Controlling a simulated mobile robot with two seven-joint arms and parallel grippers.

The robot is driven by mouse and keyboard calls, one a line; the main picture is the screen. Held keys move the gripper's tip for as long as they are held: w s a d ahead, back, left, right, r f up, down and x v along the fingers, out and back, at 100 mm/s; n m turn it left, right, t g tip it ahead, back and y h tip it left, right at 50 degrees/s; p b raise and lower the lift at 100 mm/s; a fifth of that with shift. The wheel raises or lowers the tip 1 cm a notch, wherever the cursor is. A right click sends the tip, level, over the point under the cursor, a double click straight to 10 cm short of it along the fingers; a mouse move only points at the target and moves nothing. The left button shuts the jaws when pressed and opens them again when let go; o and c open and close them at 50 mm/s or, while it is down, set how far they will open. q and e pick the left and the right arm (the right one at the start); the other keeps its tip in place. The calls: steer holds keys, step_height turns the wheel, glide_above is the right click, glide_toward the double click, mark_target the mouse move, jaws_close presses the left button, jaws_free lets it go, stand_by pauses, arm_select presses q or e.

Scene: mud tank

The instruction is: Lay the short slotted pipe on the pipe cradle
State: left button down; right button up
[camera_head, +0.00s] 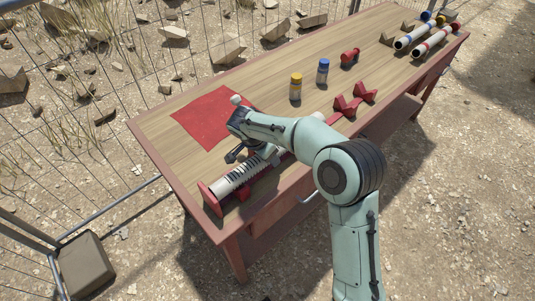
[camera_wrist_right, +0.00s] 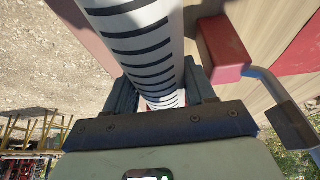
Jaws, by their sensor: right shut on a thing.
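The short slotted pipe (camera_head: 236,178), white with black slots, lies low along the front left of the table. My right gripper (camera_head: 242,153) is over it; in the right wrist view the pipe (camera_wrist_right: 135,40) runs between the two fingers (camera_wrist_right: 160,95), which are shut on it. A red support (camera_head: 211,200) is at the pipe's left end; I cannot tell whether the pipe rests on it. A red cradle with V-shaped notches (camera_head: 345,107) stands empty to the right, beyond my arm. My arm hides the pipe's right part. My left gripper is not in view.
A red mat (camera_head: 205,115) lies at the table's left. A yellow-capped bottle (camera_head: 295,88), a blue-capped bottle (camera_head: 322,71) and a red fitting (camera_head: 350,57) stand mid-table. Banded white pipes (camera_head: 414,38) lie at the far right. A wire fence runs behind.

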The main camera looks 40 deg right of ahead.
steer(key=shift+f+b, duration=0.3)
steer(key=o, duration=1.4)
